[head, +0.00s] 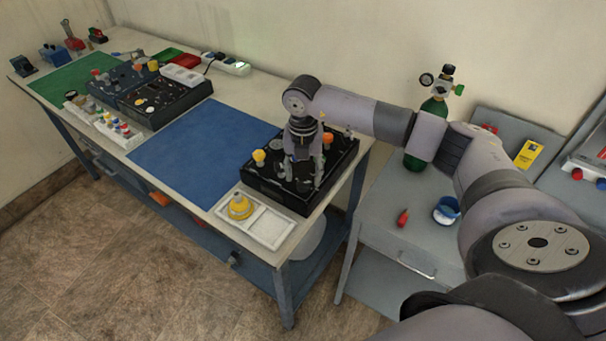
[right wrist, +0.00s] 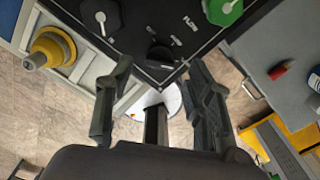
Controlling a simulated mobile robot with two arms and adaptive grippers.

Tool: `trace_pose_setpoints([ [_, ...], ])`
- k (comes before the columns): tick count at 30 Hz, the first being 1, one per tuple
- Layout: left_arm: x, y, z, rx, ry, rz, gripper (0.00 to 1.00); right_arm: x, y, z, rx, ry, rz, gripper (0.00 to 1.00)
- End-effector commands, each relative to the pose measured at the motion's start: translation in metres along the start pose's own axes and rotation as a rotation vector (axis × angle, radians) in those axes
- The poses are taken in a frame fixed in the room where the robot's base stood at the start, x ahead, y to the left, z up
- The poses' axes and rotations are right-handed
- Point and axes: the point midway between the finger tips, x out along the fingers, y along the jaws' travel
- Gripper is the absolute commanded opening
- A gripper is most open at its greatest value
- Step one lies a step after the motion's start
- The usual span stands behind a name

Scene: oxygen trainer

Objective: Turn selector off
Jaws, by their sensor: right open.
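A black trainer panel (head: 285,190) lies at the right end of the workbench, with several knobs and dials on top. In the right wrist view, a small black knob (right wrist: 160,56) sits near the panel's corner, with white lettering beside it. I cannot tell its exact setting. My right gripper (head: 303,172) reaches down over the panel and hides part of it. My left gripper is not in view.
A white tray (head: 268,228) with a yellow part (head: 240,206) stands in front of the panel. A blue mat (head: 195,150) is clear. A green cylinder (head: 432,118) stands on the side cabinet.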

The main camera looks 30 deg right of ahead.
Motion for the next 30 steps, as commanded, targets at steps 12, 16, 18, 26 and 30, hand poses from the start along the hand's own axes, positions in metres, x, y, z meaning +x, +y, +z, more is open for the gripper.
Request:
trace_pose_setpoints([
  [12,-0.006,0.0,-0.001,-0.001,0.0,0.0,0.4,0.025,0.001,0.0,-0.001,-0.001,0.001,0.48],
  [16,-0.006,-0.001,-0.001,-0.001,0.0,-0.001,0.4,0.025,0.001,0.0,-0.001,0.0,0.001,0.48],
  [18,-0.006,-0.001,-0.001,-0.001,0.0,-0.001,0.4,0.025,0.001,0.0,-0.001,0.0,0.001,0.44],
  [26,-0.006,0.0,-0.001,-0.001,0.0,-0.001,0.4,0.025,0.001,0.0,-0.001,0.0,0.001,0.26],
  [30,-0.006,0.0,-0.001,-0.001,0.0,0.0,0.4,0.025,0.001,0.0,-0.001,0.0,0.001,0.17],
])
